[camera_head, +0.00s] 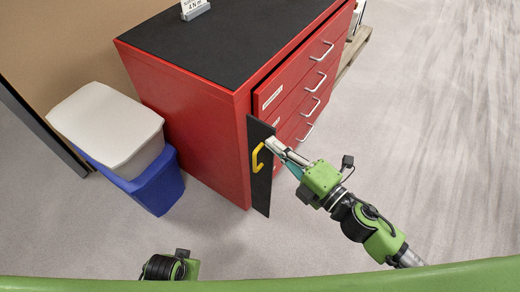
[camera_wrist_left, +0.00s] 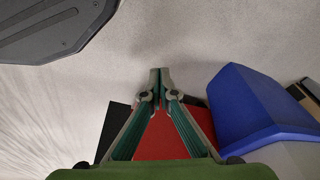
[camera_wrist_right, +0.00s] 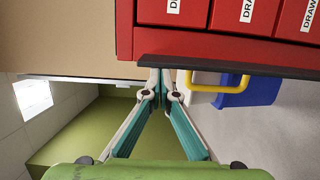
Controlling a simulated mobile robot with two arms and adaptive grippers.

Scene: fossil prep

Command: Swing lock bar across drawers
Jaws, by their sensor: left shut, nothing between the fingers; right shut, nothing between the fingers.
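The red cabinet (camera_head: 190,110) has several drawers (camera_head: 290,85) with silver handles. The lock bar (camera_head: 262,195), a black plate with a yellow handle (camera_head: 257,157), stands upright at the cabinet's near front corner, beside the drawer fronts. My right gripper (camera_head: 270,144) is shut and empty, its tips close to the bar's drawer-side edge; contact is unclear. In the right wrist view the bar (camera_wrist_right: 270,69) shows nearly edge-on, with its yellow handle (camera_wrist_right: 215,82) right of the shut fingertips (camera_wrist_right: 160,76). My left gripper (camera_wrist_left: 160,74) is shut and empty, low in the head view.
A blue bin (camera_head: 155,185) with a pale lid (camera_head: 105,125) stands left of the cabinet. A wooden pallet (camera_head: 354,50) lies at the back. The floor right of the drawers is clear.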

